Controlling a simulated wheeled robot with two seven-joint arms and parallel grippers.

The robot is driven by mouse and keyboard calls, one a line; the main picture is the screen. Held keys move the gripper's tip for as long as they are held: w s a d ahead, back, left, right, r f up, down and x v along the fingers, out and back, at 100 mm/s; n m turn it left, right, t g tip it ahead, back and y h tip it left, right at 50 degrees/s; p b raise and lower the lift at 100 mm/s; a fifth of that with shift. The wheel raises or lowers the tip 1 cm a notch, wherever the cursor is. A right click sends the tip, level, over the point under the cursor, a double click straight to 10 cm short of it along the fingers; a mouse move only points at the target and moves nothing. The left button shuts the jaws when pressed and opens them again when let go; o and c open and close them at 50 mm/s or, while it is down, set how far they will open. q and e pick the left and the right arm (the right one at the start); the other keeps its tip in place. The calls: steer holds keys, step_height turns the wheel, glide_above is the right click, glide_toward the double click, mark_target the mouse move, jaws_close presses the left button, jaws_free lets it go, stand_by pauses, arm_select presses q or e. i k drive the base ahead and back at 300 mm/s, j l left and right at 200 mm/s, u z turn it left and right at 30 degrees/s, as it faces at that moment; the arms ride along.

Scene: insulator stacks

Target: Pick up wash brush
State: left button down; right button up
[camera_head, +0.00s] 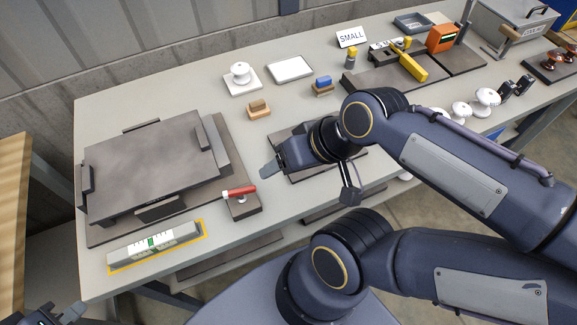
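A short tool with a red handle (241,191) and a pale end looks most like the wash brush, though its bristles are too small to make out. It rests on a small dark block (245,210) near the table's front edge. My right gripper (268,170) reaches in from the right, above and to the right of the red handle, apart from it in the picture. Its fingers are seen side-on, and I see nothing held. My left gripper (72,313) shows only partly at the bottom left corner, below the table edge; its opening is hidden.
A large dark plate assembly (150,165) fills the table's left side. A level-like bar (155,244) lies in front in a yellow outline. Wooden blocks (258,109), a white insulator (240,73) and a white tray (290,68) stand behind. Tools and insulators crowd the right.

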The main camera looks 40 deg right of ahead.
mark_target(323, 85)
steer(key=k+z, duration=0.1)
steer(key=z, duration=0.4)
steer(key=k+z, duration=0.15)
steer(key=z, duration=0.3)
steer(key=k+z, duration=0.1)
steer(key=z, duration=0.4)
steer(key=i+l, duration=0.2)
steer(key=l, duration=0.2)
steer(key=i+l, duration=0.25)
steer(key=l, duration=0.15)
steer(key=i+l, duration=0.2)
steer(key=l, duration=0.2)
steer(key=i+l, duration=0.25)
steer(key=l+z, duration=0.05)
steer(key=l, duration=0.1)
